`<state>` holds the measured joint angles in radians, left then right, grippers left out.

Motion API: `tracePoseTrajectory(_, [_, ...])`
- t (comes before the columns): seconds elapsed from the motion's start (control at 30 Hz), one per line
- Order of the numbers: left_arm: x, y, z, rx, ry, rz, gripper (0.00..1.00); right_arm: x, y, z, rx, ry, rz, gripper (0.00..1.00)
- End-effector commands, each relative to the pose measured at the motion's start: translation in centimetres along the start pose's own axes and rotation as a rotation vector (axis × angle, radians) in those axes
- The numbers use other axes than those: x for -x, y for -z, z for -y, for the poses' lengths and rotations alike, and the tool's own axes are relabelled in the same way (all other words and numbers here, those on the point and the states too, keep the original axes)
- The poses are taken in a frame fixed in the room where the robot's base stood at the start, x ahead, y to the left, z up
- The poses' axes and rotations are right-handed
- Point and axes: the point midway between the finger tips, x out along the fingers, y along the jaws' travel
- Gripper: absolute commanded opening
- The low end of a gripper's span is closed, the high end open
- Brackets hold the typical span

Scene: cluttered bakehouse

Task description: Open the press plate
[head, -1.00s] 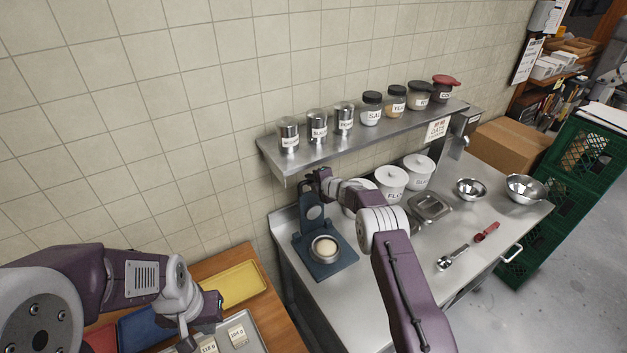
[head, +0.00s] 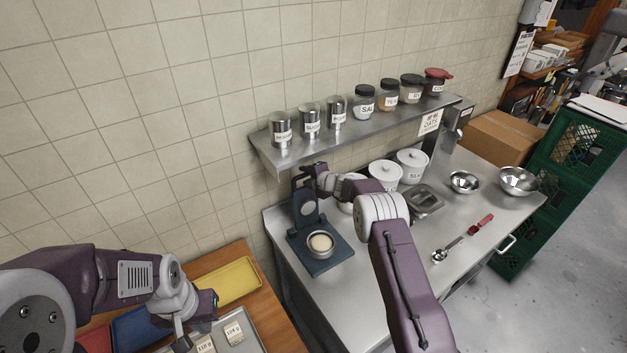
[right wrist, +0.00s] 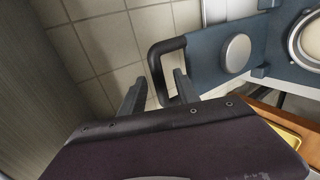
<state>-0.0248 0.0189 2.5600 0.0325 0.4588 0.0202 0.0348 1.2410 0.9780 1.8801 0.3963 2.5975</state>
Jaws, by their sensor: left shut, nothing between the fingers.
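The dark blue press stands at the left end of the steel counter. Its press plate (head: 306,207) is raised, standing roughly upright near the wall, with its pale round disc facing outward. The base (head: 331,262) lies flat and carries a round metal dish (head: 320,245) with pale dough in it. My right gripper (head: 304,180) is at the top of the plate, by its handle. In the right wrist view the black handle (right wrist: 157,62) reaches between the spread fingers of that gripper (right wrist: 158,82). My left gripper (head: 208,308) is shut and empty above the trays at lower left.
A steel shelf (head: 362,133) with tins and jars overhangs the back of the counter. White canisters (head: 385,176), a metal container (head: 425,200) and bowls (head: 464,182) stand to the right. A yellow tray (head: 228,283) lies on the wooden table at left.

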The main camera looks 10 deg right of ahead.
Motion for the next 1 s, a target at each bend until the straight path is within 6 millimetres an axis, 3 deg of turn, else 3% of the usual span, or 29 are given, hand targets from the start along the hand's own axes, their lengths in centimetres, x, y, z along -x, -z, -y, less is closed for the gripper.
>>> tracePoseTrajectory(0.3, [-3.3,-0.3,0.1,0.000,0.000,0.000,0.00,4.2,-0.1,0.3,0.001,-0.003,0.003,0.38])
tracePoseTrajectory(0.5, [-4.4,-0.5,0.1,0.000,0.000,0.000,0.00,6.7,0.0,0.2,0.002,-0.002,0.003,0.38])
tracePoseTrajectory(1.0, [-4.5,-0.5,0.1,0.000,0.000,0.000,0.00,7.6,0.0,0.0,0.002,-0.001,0.002,0.38])
